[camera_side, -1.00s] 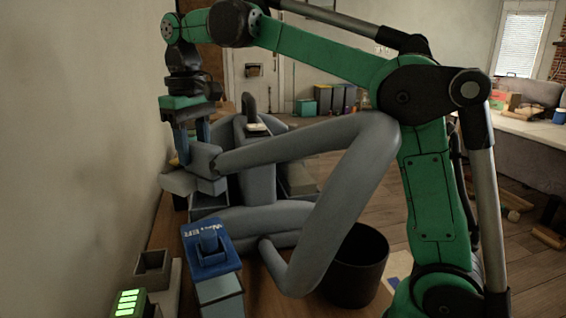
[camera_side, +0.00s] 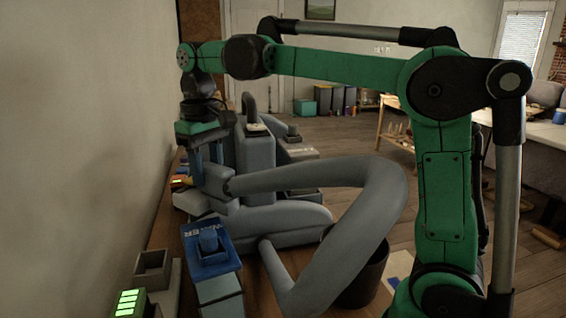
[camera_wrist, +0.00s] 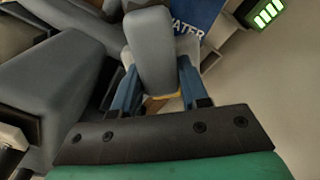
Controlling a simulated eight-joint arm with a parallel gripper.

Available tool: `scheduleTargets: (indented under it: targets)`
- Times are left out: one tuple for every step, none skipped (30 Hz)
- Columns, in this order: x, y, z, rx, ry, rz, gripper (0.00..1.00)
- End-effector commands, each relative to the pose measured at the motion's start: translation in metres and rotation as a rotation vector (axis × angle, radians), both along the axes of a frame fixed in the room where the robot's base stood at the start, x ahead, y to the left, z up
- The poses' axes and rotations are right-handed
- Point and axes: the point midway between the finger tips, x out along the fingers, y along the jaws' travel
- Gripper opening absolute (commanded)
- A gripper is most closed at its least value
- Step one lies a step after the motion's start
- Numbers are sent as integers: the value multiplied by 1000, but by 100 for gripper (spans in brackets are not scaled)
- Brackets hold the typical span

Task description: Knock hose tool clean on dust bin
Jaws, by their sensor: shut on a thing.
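My gripper (camera_side: 208,160), with blue fingers, is shut on the grey hose tool (camera_side: 216,181). In the wrist view the grey tool (camera_wrist: 150,50) stands between the two fingers (camera_wrist: 157,85). A thick grey hose (camera_side: 300,174) runs from the tool and loops back to the grey cleaning machine (camera_side: 255,155). A dark round bin (camera_side: 373,275), perhaps the dust bin, stands on the right behind the hose loop, partly hidden. The tool is well to the left of this bin. Whether the tool touches the grey parts below it cannot be told.
A blue-topped block marked WATER (camera_side: 211,254) stands in front of the machine. A grey open box (camera_side: 153,268) and a box with green lit bars (camera_side: 128,302) stand at the front left. The wall is close on the left; open floor lies right.

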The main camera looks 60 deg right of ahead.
Motion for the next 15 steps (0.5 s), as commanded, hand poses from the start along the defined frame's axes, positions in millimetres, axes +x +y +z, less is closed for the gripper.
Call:
scheduleTargets:
  targets:
    - [-10, -8, 4, 0, 0, -24, 0]
    - [-17, -12, 7, 0, 0, -37, 0]
    - [-27, -19, 10, 0, 0, -55, 0]
    - [-34, -23, 12, 0, 0, -66, 0]
    - [-42, -28, 15, 0, 0, -75, 0]
    - [-52, -35, 17, 0, 0, -84, 0]
    - [-60, -39, 19, 0, 0, -85, 0]
    - [-68, -44, 20, 0, 0, -86, 0]
    - [-79, -50, 22, 0, 0, -83, 0]
    - [-88, -54, 23, 0, 0, -78, 0]
    - [-97, -58, 24, 0, 0, -72, 0]
    - [-110, -64, 24, 0, 0, -62, 0]
    - [-120, -67, 25, 0, 0, -54, 0]
    - [-130, -71, 25, 0, 0, -46, 0]
    - [-142, -74, 24, 0, 0, -36, 0]
